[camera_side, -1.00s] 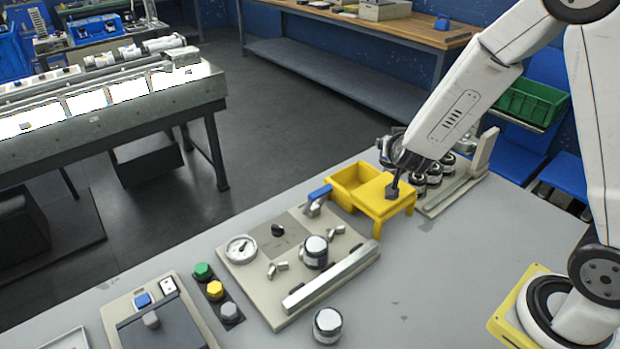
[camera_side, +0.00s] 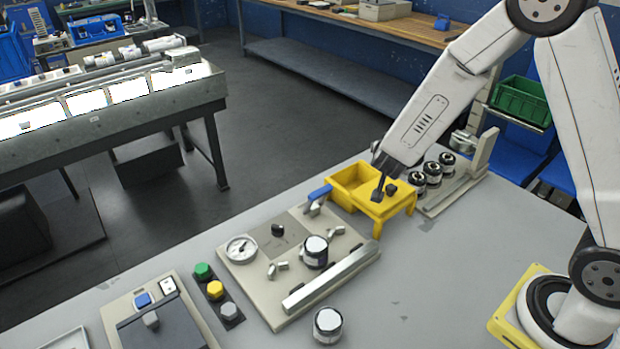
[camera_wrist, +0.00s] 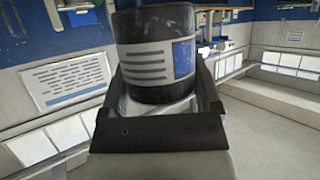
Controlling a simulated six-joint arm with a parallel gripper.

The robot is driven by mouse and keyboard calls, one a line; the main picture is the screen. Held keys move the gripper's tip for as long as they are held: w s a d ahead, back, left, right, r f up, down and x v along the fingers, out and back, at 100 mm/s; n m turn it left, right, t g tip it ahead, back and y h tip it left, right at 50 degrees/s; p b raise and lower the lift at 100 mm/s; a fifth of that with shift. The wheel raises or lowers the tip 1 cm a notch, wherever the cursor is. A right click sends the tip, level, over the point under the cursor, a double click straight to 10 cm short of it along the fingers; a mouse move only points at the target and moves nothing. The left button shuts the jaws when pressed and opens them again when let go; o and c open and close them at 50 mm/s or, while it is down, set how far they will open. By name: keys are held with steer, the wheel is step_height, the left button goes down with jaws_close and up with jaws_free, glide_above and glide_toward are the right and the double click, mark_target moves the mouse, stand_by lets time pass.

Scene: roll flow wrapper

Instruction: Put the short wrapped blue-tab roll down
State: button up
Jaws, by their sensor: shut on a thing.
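In the wrist view, my gripper (camera_wrist: 158,100) is shut on the short wrapped blue-tab roll (camera_wrist: 155,65). The roll has a dark body and a pale label with grey lines and a blue tab at its right. In the side view, my gripper's dark tip (camera_side: 384,191) is over the raised part of the yellow stand (camera_side: 388,211). The held roll cannot be made out there, and I cannot tell whether anything touches the stand.
An open yellow bin (camera_side: 350,190) adjoins the stand. Three black-and-white rolls (camera_side: 432,173) stand on a rack to the right. Another roll (camera_side: 315,255) stands on the gauge panel (camera_side: 245,285), and one roll (camera_side: 327,327) stands on the grey table (camera_side: 440,290), which is clear at front right.

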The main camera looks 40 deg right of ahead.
steer(key=w+d+f, duration=0.2)
steer(key=w+f, duration=0.6)
steer(key=w, duration=0.3)
steer(key=shift+d+f, duration=0.15)
steer(key=shift+w+f, duration=0.2)
steer(key=shift+f, duration=1.6)
steer(key=shift+f, duration=0.6)
steer(key=o, duration=1.2)
